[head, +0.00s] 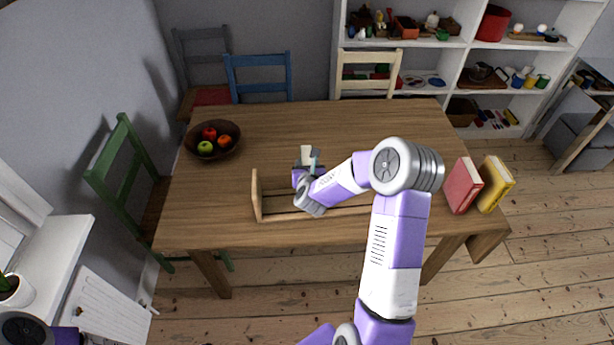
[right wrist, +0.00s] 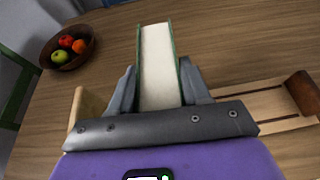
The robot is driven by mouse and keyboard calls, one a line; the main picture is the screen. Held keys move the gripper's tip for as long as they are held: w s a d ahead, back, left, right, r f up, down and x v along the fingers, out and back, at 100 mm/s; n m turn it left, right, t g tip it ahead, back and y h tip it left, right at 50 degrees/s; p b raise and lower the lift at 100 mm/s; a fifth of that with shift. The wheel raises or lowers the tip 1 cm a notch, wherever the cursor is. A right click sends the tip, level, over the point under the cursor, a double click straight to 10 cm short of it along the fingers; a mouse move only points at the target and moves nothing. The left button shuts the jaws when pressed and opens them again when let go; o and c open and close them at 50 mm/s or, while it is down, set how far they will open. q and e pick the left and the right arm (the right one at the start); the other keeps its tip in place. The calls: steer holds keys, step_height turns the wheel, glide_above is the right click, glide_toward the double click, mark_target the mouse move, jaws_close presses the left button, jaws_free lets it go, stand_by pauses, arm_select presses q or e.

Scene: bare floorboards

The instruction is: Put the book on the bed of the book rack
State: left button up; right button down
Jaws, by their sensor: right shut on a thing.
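My right gripper (head: 308,170) is shut on a book with green covers and white page edges (right wrist: 159,65). In the head view the book (head: 306,153) shows as a small pale and dark shape at the fingertips. The right wrist view shows the book upright between both fingers (right wrist: 158,90). The wooden book rack (head: 257,196) stands near the table's front edge, with a left end panel and a slatted bed (right wrist: 262,88). The gripper and book are over or just behind the rack; the exact height is unclear. My arm hides part of the rack. My left gripper is out of view.
A bowl of fruit (head: 226,149) stands at the table's back left. A red book (head: 462,186) and a yellow book (head: 495,184) stand at the right end. Chairs surround the table (head: 270,125). Its back middle is clear.

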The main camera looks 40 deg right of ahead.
steer(key=shift+f, duration=2.15)
steer(key=shift+b, duration=0.3)
steer(key=shift+f, duration=0.15)
steer(key=c, duration=0.5)
jaws_free()
